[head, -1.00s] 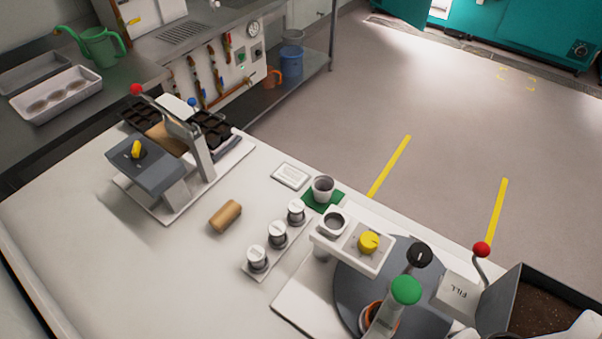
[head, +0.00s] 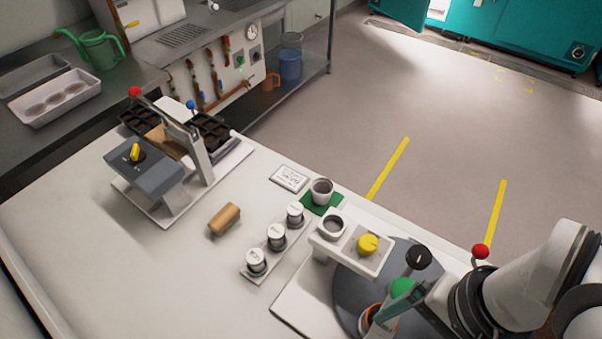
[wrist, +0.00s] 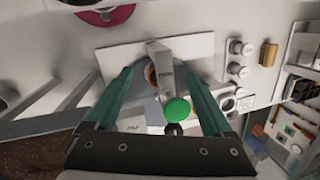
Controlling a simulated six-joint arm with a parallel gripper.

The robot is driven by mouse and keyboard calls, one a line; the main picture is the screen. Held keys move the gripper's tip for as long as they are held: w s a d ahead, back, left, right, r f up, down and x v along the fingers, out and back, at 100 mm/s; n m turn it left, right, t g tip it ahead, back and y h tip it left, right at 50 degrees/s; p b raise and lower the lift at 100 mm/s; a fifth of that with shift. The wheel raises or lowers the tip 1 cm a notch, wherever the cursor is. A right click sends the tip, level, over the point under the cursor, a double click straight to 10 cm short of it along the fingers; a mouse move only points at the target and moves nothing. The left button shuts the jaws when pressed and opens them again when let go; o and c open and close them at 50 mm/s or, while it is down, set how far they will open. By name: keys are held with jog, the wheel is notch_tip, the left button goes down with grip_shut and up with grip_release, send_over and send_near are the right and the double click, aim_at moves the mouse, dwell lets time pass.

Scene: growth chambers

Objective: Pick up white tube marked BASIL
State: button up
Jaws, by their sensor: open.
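Three short white tubes with grey bases stand upright in a row on a white strip in the head view: the front one (head: 256,261), the middle one (head: 276,236) and the back one (head: 295,214). Their lid markings are too small to read, so I cannot tell which says BASIL. Two of them also show in the wrist view, one here (wrist: 240,47) and one here (wrist: 237,71). My gripper (head: 398,306) is open, with teal fingers, near the green-knobbed post and right of the tubes. In the wrist view my gripper (wrist: 157,74) has its fingers apart on either side of that post.
The green knob (wrist: 177,110) tops a post on a grey turntable (head: 348,286). The bench's front left is clear.

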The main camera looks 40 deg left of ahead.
jog(key=w+a+r+n+g, duration=0.1)
jog(key=w+a+r+n, duration=0.15)
jog(key=a+n, duration=0.4)
jog(key=n+t+h, duration=0.2)
jog(key=n, duration=1)
send_over(254, 255)
notch_tip(254, 255, down, 8)
notch_tip(254, 255, down, 15)
jog(key=shift+r, duration=0.1)
grip_shut()
